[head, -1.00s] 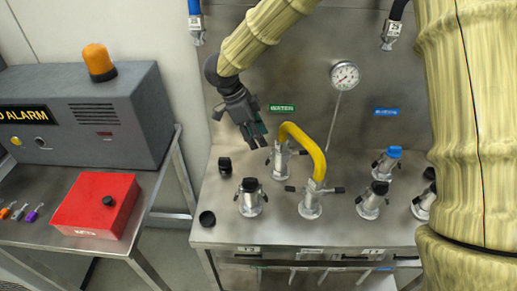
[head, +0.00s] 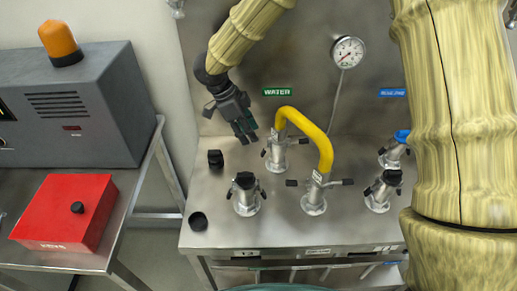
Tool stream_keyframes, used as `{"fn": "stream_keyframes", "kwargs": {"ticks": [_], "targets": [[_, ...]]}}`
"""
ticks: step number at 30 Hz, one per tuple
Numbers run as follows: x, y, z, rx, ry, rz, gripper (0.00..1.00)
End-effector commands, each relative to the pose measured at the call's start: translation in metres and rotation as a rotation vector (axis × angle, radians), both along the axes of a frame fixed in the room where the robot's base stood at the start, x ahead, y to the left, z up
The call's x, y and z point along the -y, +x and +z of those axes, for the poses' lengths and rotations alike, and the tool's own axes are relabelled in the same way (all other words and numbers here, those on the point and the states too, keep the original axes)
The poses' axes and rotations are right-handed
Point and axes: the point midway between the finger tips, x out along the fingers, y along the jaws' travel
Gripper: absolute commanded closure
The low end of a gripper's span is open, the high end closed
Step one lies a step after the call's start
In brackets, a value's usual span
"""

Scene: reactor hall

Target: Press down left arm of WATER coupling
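The green WATER label (head: 277,92) is on the steel back panel. Below it stands a metal coupling (head: 276,154) with one end of a yellow hose (head: 306,123) on top. Its right arm (head: 302,141) sticks out sideways; its left arm (head: 264,153) is small and partly hard to make out. My gripper (head: 247,137) points down just left of and above this coupling, close to the left arm. I see nothing held, and contact is unclear. Its fingers look close together, but their opening cannot be judged.
The hose's other end is on a front coupling (head: 314,196) with arms out sideways. A black-capped coupling (head: 246,196) stands front left; others stand right. Black caps (head: 198,221) lie on the bench. A red box (head: 65,211) and grey alarm box (head: 70,105) are left.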

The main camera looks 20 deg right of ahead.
Motion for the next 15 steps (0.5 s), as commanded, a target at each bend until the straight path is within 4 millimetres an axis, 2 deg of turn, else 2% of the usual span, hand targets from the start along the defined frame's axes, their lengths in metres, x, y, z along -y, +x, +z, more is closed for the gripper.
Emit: {"fn": "stream_keyframes", "kwargs": {"ticks": [9, 15], "targets": [[0.02, -0.006, -0.048, -0.003, -0.002, -0.001, 0.61], [0.029, -0.008, -0.07, -0.001, -0.001, 0.0, 0.61]]}}
